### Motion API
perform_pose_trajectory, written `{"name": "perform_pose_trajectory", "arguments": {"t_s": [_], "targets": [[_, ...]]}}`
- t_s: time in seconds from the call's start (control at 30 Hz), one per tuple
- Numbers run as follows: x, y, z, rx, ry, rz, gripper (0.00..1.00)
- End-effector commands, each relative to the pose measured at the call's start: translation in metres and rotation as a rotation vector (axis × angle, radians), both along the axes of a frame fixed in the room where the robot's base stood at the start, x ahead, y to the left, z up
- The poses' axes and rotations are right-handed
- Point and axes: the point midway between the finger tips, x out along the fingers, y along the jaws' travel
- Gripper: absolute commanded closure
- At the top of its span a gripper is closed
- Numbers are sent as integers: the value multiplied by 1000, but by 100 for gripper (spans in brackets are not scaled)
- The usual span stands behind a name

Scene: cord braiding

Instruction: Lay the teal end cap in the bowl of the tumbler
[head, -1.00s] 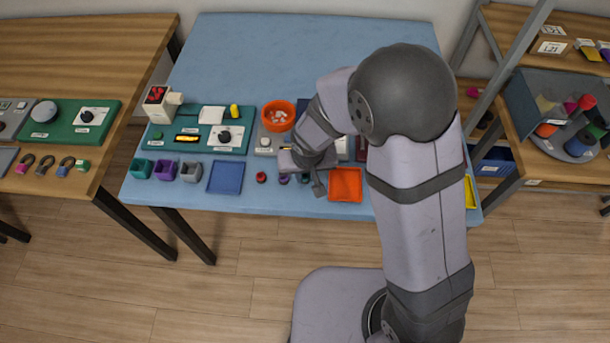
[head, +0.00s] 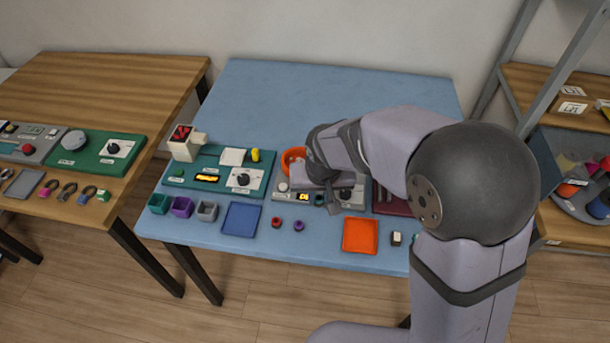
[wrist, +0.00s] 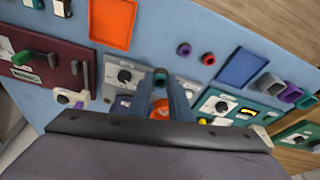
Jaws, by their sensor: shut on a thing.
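The teal end cap (wrist: 160,77) is between the fingertips of my gripper (wrist: 161,84) in the wrist view. My gripper is shut on it. In the head view my gripper (head: 320,201) is over the grey panel in the middle of the table, and a small dark teal spot shows at its tip. The tumbler's orange bowl (head: 289,158) stands behind it, partly hidden by my arm. In the wrist view a bit of the orange bowl (wrist: 160,111) shows between my fingers, beyond the cap. The cap is apart from the bowl.
A red cap (head: 276,222) and a purple cap (head: 298,226) lie on the blue table. A blue tray (head: 241,219) and an orange tray (head: 360,235) lie near the front edge. A green panel (head: 205,185) with a knob stands left of the bowl.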

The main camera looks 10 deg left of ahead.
Motion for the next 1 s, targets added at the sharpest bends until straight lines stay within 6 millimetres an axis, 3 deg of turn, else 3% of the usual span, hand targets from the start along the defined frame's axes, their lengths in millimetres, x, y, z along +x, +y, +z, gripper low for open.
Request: {"name": "perform_pose_trajectory", "arguments": {"t_s": [0.6,0.8,1.0], "targets": [[132,59,16,-6,-3,10,100],[161,72,17,-3,-1,20,100],[178,79,18,0,1,28,100]]}}
